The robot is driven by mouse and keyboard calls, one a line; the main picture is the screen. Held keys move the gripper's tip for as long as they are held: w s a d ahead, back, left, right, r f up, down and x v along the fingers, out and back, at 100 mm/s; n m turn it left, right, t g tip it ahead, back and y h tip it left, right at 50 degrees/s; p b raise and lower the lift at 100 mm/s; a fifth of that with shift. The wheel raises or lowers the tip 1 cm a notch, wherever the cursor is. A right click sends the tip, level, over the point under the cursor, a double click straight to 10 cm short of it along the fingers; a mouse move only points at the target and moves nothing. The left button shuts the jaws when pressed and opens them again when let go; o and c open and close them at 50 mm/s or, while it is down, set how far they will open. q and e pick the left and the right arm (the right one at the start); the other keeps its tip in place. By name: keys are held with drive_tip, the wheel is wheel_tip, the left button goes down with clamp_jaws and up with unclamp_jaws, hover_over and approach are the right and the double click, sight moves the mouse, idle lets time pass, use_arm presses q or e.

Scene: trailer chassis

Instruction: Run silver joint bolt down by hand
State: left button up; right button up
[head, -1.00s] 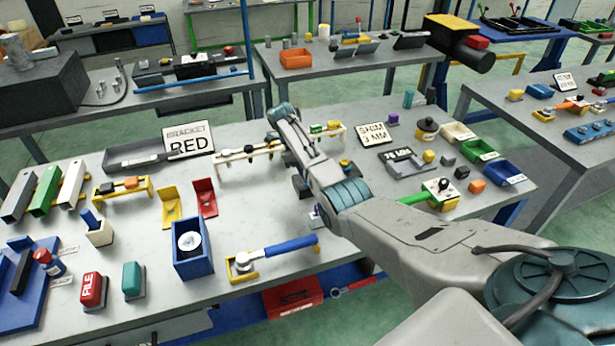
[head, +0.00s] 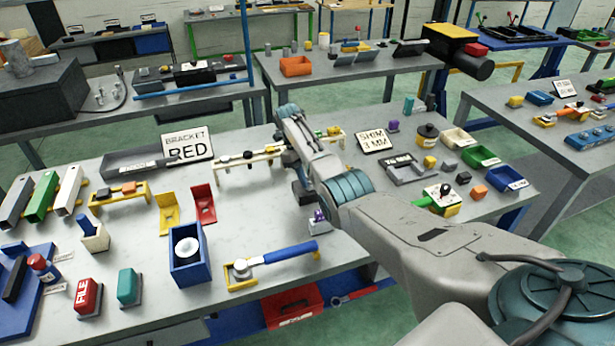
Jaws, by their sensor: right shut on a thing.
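My right gripper (head: 303,193) points down at the middle of the near bench, mostly behind my own forearm. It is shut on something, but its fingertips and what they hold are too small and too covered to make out. A small purple and silver piece (head: 319,218) stands on the bench just in front of it; I cannot tell whether they touch. I cannot pick out the silver joint bolt for sure. My left gripper is not in view. A blue-handled wrench (head: 285,252) lies on a yellow rack (head: 243,284) at the bench's front.
A blue box (head: 190,268) holding a round white-silver piece stands left of the wrench. A cream rack (head: 235,184) is behind, left of my arm. Grey tray (head: 405,172), yellow-green tool (head: 440,197) and coloured bins (head: 480,156) are to the right. Bare bench lies left of my gripper.

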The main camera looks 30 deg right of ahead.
drive_tip(key=shift+w+d+r, duration=0.1)
drive_tip(key=shift+w+r, duration=0.05)
drive_tip(key=shift+r, duration=0.15)
drive_tip(key=o, duration=1)
drive_tip(key=shift+f, duration=0.1)
drive_tip(key=shift+w+r+b, duration=0.15)
drive_tip(key=shift+r+b, duration=0.2)
drive_tip(key=b+v, duration=0.1)
drive_tip(key=v, duration=0.9)
drive_tip(key=shift+b, duration=0.4)
